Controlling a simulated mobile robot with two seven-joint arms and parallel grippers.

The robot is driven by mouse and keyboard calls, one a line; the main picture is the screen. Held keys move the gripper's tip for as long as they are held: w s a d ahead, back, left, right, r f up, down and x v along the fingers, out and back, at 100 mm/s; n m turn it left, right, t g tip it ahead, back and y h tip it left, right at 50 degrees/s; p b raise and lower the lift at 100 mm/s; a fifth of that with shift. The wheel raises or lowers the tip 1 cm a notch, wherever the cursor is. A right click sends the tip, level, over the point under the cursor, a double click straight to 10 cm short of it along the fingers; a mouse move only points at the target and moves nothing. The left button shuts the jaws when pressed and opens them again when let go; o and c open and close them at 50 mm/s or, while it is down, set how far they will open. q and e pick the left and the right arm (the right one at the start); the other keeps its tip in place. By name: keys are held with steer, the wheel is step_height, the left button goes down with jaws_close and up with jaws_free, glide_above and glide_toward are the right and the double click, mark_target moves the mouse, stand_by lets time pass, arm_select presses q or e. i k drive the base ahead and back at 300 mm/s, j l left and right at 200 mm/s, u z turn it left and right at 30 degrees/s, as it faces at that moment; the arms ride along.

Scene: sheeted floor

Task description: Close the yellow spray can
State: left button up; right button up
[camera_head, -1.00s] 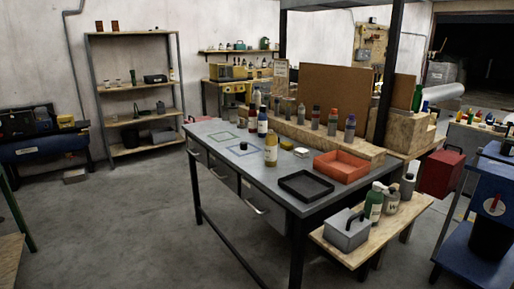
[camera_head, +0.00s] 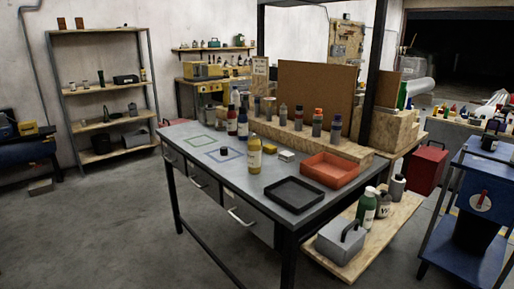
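A yellow can (camera_head: 254,157) with a pale label stands upright on the grey workbench (camera_head: 200,170), near its middle. Its top looks narrow and pale; I cannot tell whether a cap is on it. A small black cap-like piece (camera_head: 223,151) lies on the bench to the left of the can, within or beside a blue outlined square. Neither of my grippers is in view.
A black tray (camera_head: 293,207) and an orange tray (camera_head: 330,182) lie to the can's right. Red and blue bottles (camera_head: 243,125) stand behind it. Several spray cans line a wooden ledge (camera_head: 350,150). A low wooden bench (camera_head: 385,225) holds a grey box. Open floor lies front left.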

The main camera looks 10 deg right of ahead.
mark_target(255, 143)
steer(key=i+j+z, duration=0.5)
steer(key=j, duration=0.15)
steer(key=i+j+z, duration=0.1)
steer(key=j, duration=0.25)
steer(key=i+j+z, duration=0.15)
steer(key=i+j, duration=0.35)
steer(key=j, duration=0.2)
steer(key=i+j, duration=0.15)
steer(key=j, duration=0.2)
steer(key=i+j, duration=0.2)
steer(key=j, duration=0.2)
steer(key=i+j+z, duration=0.1)
steer(key=j, duration=0.25)
steer(key=i+j, duration=0.2)
steer(key=j, duration=0.2)
steer(key=i+j, duration=0.2)
steer(key=j, duration=0.2)
steer(key=i+j, duration=0.15)
steer(key=j, duration=0.2)
